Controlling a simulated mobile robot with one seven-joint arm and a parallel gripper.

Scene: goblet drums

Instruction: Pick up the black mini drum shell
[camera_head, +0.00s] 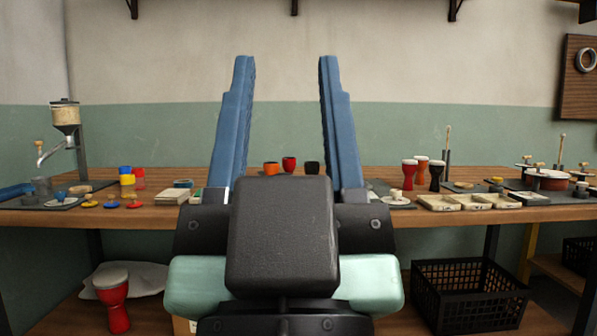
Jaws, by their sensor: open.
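The black mini drum shell (312,168) is a small dark cup standing toward the back of the wooden workbench (300,177). It is the rightmost in a row with a red shell (289,164) and an orange shell (271,168). My gripper (286,62) is open and empty, its two blue fingers pointing up in the picture, large in the foreground. The three shells show in the gap between the fingers, well beyond the gripper. My gripper's dark body hides the bench's front edge below them.
Goblet drums, one black (436,176), stand right of my gripper, behind divided trays (455,203). Small coloured pots (127,181) and a hopper stand (66,118) are at left. Below are a black crate (468,294) and a red goblet drum (113,298). Wall shelves hang above.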

